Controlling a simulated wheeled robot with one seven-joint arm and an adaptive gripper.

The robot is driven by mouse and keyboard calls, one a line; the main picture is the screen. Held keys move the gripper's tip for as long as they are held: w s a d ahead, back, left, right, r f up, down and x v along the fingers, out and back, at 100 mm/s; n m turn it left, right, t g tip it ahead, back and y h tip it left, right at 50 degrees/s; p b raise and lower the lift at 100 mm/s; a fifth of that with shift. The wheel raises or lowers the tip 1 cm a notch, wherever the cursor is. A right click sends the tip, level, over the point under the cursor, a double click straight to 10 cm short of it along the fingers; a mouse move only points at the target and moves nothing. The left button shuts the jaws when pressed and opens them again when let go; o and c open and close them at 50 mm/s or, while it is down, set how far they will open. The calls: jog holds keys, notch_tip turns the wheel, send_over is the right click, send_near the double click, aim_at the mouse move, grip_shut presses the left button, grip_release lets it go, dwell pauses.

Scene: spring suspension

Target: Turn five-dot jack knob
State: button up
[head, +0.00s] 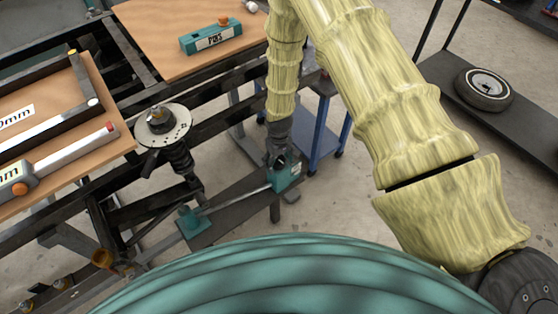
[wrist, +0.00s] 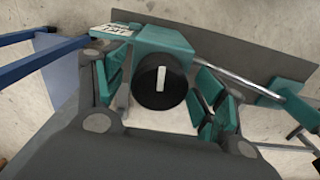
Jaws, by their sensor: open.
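A teal jack block (head: 287,174) sits at the right end of a metal rod, low in the frame in the head view. In the wrist view the teal block (wrist: 150,40) carries a white label and a round black knob (wrist: 162,88) with a white bar pointing roughly up and down the picture. My gripper (head: 279,157) is over this block and hides the knob in the head view. In the wrist view my gripper (wrist: 160,100) is open, its teal-padded fingers left and right of the knob, with gaps showing. The label's dots are too small to count.
A second teal block (head: 192,221) is at the rod's left end. A spring strut with a round top plate (head: 163,125) stands to the left. A blue-legged cart (head: 318,125) stands behind my gripper. Wooden benchtops (head: 165,30) and a wheel on a dark shelf (head: 484,88) lie farther off.

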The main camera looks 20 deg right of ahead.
jog(key=c, duration=1)
jog(key=shift+c, duration=0.2)
jog(key=shift+n, duration=0.3)
